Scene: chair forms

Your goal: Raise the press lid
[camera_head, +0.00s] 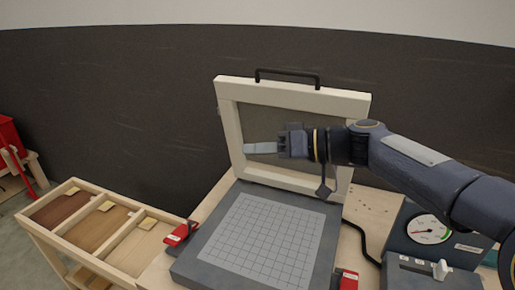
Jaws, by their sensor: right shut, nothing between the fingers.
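My left gripper is not in view.
A control box with a round gauge (430,229) and a switch unit (439,270) stand at the right. A wooden tray with compartments (78,187) is at the left. Red clamps (180,235) flank the base. A dark wall is behind.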

